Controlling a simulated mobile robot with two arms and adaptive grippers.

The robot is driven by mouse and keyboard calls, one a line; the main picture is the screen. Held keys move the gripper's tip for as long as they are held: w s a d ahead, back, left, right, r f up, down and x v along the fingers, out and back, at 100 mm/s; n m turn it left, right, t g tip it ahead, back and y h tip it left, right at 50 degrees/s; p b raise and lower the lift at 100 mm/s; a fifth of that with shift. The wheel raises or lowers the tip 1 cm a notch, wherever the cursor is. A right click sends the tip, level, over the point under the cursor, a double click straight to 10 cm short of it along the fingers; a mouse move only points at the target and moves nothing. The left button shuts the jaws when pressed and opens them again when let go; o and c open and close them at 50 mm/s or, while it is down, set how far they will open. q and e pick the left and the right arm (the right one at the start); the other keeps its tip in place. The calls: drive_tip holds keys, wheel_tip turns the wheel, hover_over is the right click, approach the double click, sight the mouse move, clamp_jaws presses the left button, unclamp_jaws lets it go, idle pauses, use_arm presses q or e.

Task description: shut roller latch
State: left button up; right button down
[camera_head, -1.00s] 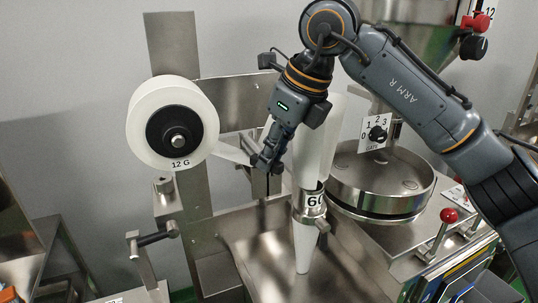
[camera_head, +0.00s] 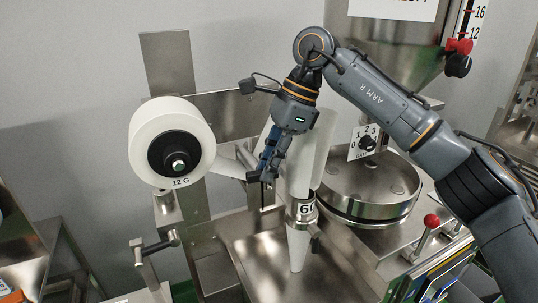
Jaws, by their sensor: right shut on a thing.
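My right gripper (camera_head: 264,172) hangs between the white paper roll (camera_head: 152,121) and the upright white paper tube (camera_head: 300,170). Its fingers are shut at the end of a pale paper strip (camera_head: 232,168) that runs from the roll, though the contact is small and partly hidden. A metal lever with a dark grip (camera_head: 158,247) sticks out at the lower left, below the roll and apart from the gripper. I cannot tell for sure which part is the roller latch. My left gripper is not in view.
A round steel pan (camera_head: 366,195) and a gate dial (camera_head: 367,144) stand right of the tube. A red-knobbed lever (camera_head: 431,221) is at the right. A steel hopper (camera_head: 385,60) is above. The steel tray (camera_head: 255,262) below the gripper is bare.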

drive_tip(key=shift+w+a+r+n+p, duration=0.1)
drive_tip(key=shift+w+r+n+p, duration=0.15)
drive_tip(key=shift+n+p, duration=0.35)
drive_tip(key=shift+f+g, duration=0.1)
drive_tip(key=shift+g, duration=0.2)
drive_tip(key=c, duration=1.3)
unclamp_jaws()
drive_tip(key=shift+f, duration=0.1)
drive_tip(key=v, duration=1.2)
drive_tip(key=shift+a, duration=0.15)
